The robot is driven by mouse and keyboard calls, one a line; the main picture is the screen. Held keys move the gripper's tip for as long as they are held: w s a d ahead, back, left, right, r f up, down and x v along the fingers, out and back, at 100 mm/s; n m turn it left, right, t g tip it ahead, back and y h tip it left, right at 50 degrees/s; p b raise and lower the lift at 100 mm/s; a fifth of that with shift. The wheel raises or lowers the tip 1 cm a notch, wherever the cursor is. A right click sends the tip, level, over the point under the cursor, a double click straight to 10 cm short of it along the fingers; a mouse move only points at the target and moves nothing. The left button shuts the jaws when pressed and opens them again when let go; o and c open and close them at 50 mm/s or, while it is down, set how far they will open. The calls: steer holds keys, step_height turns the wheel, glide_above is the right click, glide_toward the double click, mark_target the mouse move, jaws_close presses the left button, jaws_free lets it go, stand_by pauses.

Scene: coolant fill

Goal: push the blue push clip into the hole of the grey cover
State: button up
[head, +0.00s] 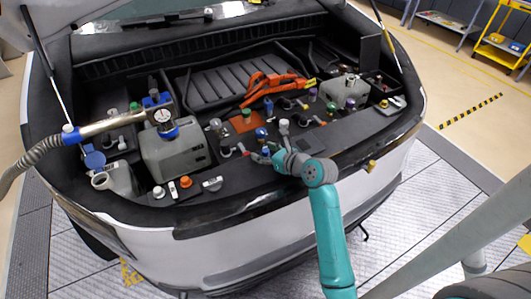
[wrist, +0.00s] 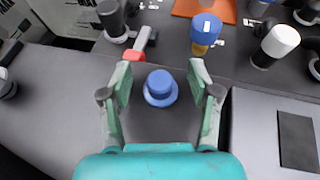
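A blue push clip (wrist: 160,87) with a round head and wider flange is between the fingers of my gripper (wrist: 161,92) in the wrist view. The fingers are apart, with a gap on both sides of the clip. Its shaft is hidden beneath the head, so I cannot tell whether it sits in a hole. In the head view my gripper (head: 271,153) is low over the front of the engine bay and largely hides the clip. The dark grey cover panel (wrist: 160,125) shows under the gripper; no empty hole is clearly visible.
A blue-capped fitting (wrist: 205,32), a white-capped fitting (wrist: 281,41) and a red-tipped part (wrist: 136,49) stand close beyond the fingers. An orange plate (head: 243,122) lies behind. A grey box (head: 175,152) and a hose (head: 35,155) occupy the left.

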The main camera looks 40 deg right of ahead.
steer(key=c, duration=0.6)
